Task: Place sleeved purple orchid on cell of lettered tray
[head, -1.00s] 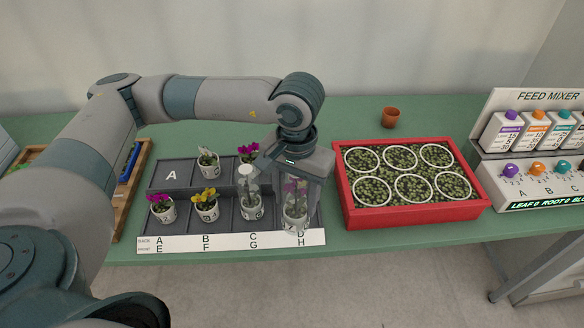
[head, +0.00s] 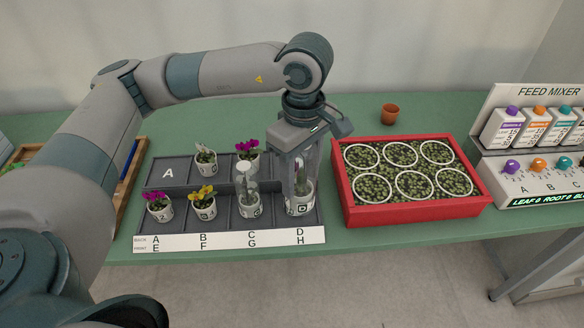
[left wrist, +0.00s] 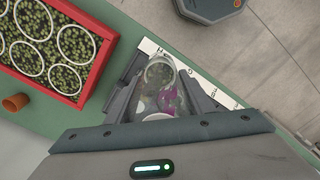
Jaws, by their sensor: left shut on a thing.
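The sleeved purple orchid (head: 299,207) is a white pot in a clear sleeve. My left gripper (head: 299,182) is shut on it from above and holds it upright over the front-right cell, H, of the dark lettered tray (head: 180,230). I cannot tell whether its base touches the cell floor. In the left wrist view, purple petals and the clear sleeve of the orchid (left wrist: 170,104) show between the fingers of the left gripper (left wrist: 163,88). The gripper hides most of cell D behind. My right gripper is not in view.
Another sleeved pot (head: 250,207) stands close by in cell G. Purple (head: 159,208), yellow (head: 203,203), white (head: 206,162) and purple (head: 247,150) potted flowers occupy other cells. Cell A is empty.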

